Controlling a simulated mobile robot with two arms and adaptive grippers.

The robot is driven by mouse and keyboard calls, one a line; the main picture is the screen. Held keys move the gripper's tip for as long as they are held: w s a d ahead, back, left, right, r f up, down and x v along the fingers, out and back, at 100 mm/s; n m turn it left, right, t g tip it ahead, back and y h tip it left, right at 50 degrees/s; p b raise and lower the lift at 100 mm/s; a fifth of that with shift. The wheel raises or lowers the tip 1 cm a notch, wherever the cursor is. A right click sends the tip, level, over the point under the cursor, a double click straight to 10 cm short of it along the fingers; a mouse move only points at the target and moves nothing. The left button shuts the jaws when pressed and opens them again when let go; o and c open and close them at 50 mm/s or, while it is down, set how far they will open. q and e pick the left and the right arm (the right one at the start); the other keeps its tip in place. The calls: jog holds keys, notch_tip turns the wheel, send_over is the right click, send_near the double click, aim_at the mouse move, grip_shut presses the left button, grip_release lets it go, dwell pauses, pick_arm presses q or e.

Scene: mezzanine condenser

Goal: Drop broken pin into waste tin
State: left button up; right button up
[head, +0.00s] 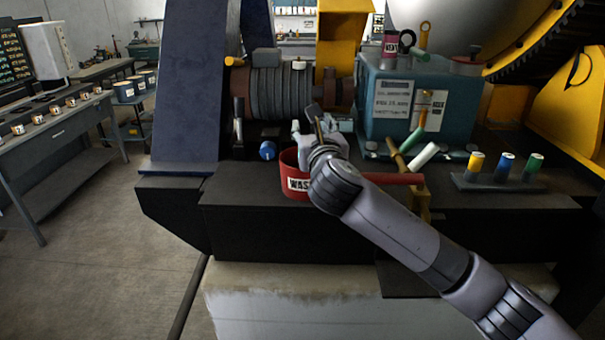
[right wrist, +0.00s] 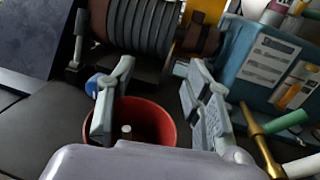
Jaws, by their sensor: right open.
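The red waste tin (head: 290,170), with a white label reading "WAS", stands on the dark bench, partly hidden by my right arm. My right gripper (head: 321,135) is over the tin's right side. In the right wrist view its two fingers (right wrist: 155,105) are spread wide, with the red tin (right wrist: 165,118) below and between them. A short pale pin-like end (right wrist: 127,131) shows against the tin's dark inside; I cannot tell its full length or whether it rests there.
A blue bottle cap-like object (head: 268,150) lies left of the tin. A teal box (head: 420,100) stands behind right. A brass tool (head: 408,160) and green and white cylinders lie right of the gripper. A rack (head: 505,180) holds yellow, blue and green cylinders. The bench front-left is clear.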

jog(key=s+d, duration=0.2)
jog(key=s, duration=1)
